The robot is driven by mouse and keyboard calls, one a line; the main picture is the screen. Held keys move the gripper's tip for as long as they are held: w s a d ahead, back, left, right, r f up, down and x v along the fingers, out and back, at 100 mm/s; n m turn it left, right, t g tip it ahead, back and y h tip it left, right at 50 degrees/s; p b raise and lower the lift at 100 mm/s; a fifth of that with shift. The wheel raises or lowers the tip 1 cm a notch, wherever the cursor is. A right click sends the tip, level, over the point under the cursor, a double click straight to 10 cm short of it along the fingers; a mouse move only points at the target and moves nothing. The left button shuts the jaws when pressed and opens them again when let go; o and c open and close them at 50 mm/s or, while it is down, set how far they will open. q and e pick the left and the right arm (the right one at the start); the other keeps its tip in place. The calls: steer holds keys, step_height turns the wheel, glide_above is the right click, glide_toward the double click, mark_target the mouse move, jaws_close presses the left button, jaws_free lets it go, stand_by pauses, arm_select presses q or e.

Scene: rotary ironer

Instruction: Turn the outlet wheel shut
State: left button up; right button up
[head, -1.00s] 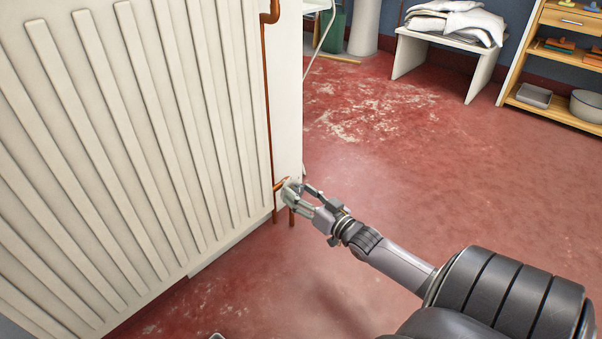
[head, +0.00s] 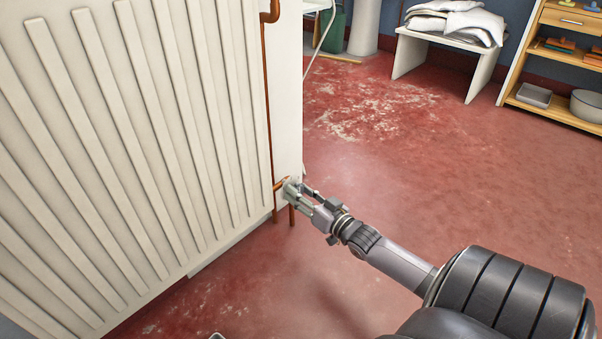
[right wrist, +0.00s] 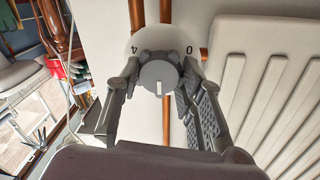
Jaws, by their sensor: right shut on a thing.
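The outlet wheel is a grey lobed knob (right wrist: 158,76) with a white mark, in front of a round white dial (right wrist: 160,42). The dial shows a 4 at upper left and a 0 at upper right. The white mark points down in the right wrist view. My right gripper (head: 292,191) is shut on the wheel at the radiator's lower right corner, a finger on each side of it. In the head view the gripper mostly hides the wheel.
The ribbed white radiator (head: 140,130) fills the left of the head view. A copper pipe (head: 266,110) runs down its right side. The red floor (head: 420,190) to the right is clear. A white bench (head: 446,60) with folded cloths and a wooden shelf (head: 550,108) stand behind.

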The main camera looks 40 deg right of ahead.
steer(key=shift+c, duration=0.4)
steer(key=shift+f+n+t+y+p, duration=0.15)
steer(key=shift+n+y+p, duration=0.65)
steer(key=shift+n, duration=3.45)
steer(key=shift+n+t+y+p, duration=0.1)
steer(key=shift+n+p, duration=1.35)
steer(key=shift+n, duration=2.85)
steer(key=shift+f+n+t+y+p, duration=0.3)
steer(key=shift+n+p, duration=0.8)
steer(key=shift+n, duration=3.15)
steer(key=shift+r, duration=0.2)
steer(key=shift+g, duration=0.25)
